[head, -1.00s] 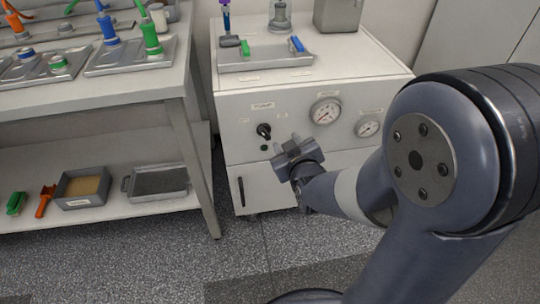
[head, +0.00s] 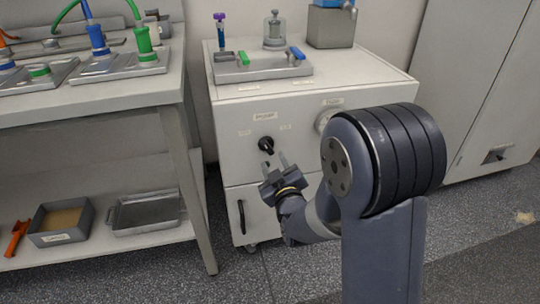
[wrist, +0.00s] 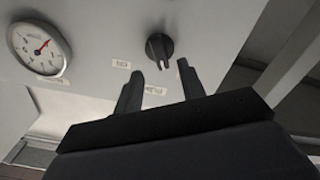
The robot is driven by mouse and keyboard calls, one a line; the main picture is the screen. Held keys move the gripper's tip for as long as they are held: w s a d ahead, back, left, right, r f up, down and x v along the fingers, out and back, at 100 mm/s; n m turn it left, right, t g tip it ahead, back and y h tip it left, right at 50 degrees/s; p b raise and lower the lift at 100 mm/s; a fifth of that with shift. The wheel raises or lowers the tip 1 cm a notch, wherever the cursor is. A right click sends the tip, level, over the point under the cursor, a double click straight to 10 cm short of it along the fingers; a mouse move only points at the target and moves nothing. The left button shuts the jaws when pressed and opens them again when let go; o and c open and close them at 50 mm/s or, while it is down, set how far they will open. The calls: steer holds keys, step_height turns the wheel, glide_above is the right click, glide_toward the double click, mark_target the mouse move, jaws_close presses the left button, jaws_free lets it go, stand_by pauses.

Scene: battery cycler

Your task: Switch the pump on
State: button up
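The pump switch is a black rotary knob (head: 266,144) on the front of the white cabinet (head: 230,110), below a label reading PUMP (head: 265,116). My gripper (head: 274,163) is just below and in front of the knob in the head view. In the wrist view its two fingers (wrist: 158,80) are apart with nothing between them, and the knob lies beyond the fingertips. The fingers do not appear to touch it.
A round gauge (wrist: 39,47) is on the same panel. A metal tray (head: 262,72) with blue and green handles sits on the cabinet top. A bench (head: 100,106) with a lower shelf stands at the left. Grey floor is open in front.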

mark_target(268, 150)
steer(key=shift+b+x, duration=0.35)
steer(key=shift+x, duration=2.3)
jaws_close()
